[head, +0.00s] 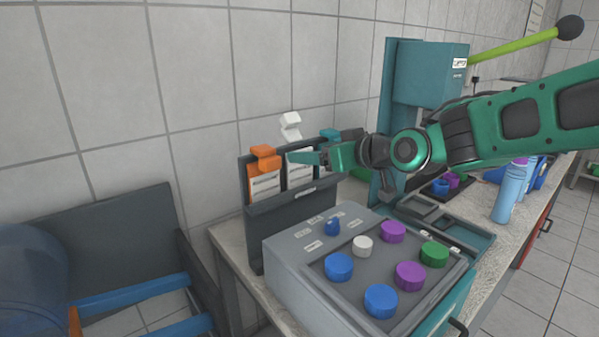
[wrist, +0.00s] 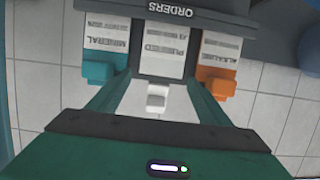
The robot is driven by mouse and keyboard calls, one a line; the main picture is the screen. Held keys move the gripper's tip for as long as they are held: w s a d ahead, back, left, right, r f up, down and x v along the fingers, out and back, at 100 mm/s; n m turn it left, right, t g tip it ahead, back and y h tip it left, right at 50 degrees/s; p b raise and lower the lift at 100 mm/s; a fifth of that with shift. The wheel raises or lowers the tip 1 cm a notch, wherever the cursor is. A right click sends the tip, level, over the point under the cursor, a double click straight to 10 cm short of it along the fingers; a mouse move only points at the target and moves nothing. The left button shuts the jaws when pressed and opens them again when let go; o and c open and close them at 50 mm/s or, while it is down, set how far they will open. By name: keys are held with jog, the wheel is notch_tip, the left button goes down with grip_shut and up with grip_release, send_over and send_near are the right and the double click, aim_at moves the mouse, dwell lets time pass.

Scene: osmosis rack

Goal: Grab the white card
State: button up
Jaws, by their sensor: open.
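The white card (head: 291,127) stands in the middle slot of a dark rack, its white tab sticking up above the labelled face. In the wrist view the white card (wrist: 157,98) carries a label that appears to read "PURIFIED". My gripper (head: 312,158) is in front of the rack at the white card. In the wrist view my gripper (wrist: 157,84) is open, with one finger on each side of the white tab and visible gaps to both. The fingers partly hide the card's label in the head view.
The dark rack (head: 290,197), marked "ORDERS", also holds an orange card (head: 264,175) on the left and a teal card (head: 330,135) on the right. A grey box with coloured knobs (head: 365,265) stands in front. A tiled wall is close behind.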

aim_at(302, 150)
jog(key=shift+x, duration=1.7)
jog(key=c, duration=1.1)
jog(key=shift+r, duration=0.2)
